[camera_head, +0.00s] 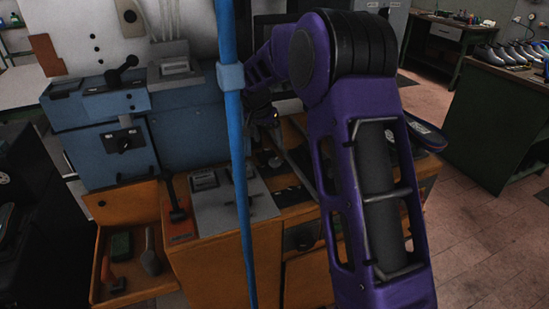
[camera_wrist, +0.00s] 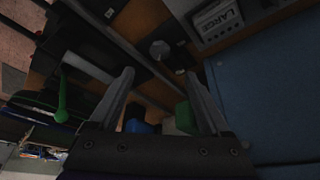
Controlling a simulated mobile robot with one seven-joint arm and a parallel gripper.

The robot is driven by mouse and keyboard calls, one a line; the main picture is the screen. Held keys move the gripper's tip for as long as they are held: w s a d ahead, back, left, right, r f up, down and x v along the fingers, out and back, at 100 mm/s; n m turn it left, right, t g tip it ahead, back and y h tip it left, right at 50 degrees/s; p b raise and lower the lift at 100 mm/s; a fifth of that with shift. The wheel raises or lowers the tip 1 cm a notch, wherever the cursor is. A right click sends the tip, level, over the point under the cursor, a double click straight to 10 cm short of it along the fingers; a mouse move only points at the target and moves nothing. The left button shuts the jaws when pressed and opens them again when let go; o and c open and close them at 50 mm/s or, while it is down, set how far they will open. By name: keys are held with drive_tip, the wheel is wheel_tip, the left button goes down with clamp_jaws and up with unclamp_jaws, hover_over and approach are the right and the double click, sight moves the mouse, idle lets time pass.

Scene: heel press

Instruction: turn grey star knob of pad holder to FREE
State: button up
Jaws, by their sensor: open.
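In the wrist view a small grey knob (camera_wrist: 160,49) with a faceted outline sits on a dark part beside an orange-brown surface; it looks like the grey star knob. My gripper (camera_wrist: 159,74) is open, its two fingers spread with nothing held between them. The knob appears just beyond the fingertips, roughly centred between them, apart from both. Any mark such as FREE near the knob is too small and dark to read. In the head view my purple arm covers the area to the right of the blue machine, and I cannot make out the knob there.
A grey block marked LARGE (camera_wrist: 217,20) lies right of the knob, near a blue panel (camera_wrist: 280,85). In the head view the blue machine (camera_head: 185,130) with black levers stands on an orange bench (camera_head: 220,265). An open drawer (camera_head: 103,272) with tools juts out at left.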

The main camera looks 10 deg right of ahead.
sight(275, 161)
drive_tip(key=x, duration=1.1)
drive_tip(key=shift+w+d, duration=0.15)
clamp_jaws()
